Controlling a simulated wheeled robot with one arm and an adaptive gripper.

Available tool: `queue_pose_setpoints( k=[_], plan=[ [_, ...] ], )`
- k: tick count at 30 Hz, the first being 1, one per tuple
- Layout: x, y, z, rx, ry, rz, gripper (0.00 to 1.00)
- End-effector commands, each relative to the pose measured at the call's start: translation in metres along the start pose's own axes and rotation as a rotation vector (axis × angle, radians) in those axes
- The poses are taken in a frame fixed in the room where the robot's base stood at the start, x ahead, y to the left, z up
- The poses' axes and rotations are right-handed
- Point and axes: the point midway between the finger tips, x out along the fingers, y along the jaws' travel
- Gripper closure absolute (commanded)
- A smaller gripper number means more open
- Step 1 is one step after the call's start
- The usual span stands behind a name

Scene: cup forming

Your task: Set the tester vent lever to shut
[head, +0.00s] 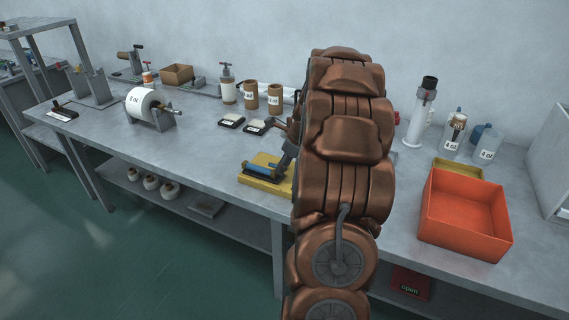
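My copper-brown arm rises through the middle of the view and covers part of the bench.
An orange bin (432,228) stands at the bench's right, with clear jars marked 4 oz (453,135) behind it. A roll marked 8 oz (141,104), brown cups (250,95) and small black-based pads (231,121) stand left. The left front of the bench top (190,160) is clear.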

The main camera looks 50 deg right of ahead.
Motion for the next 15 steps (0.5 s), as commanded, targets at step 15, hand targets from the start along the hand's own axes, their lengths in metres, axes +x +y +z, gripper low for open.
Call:
queue_pose_setpoints(
  k=[15],
  plan=[
    [-0.0004,-0.0002,-0.0001,0.000,0.000,0.000,1.00]
  ],
)
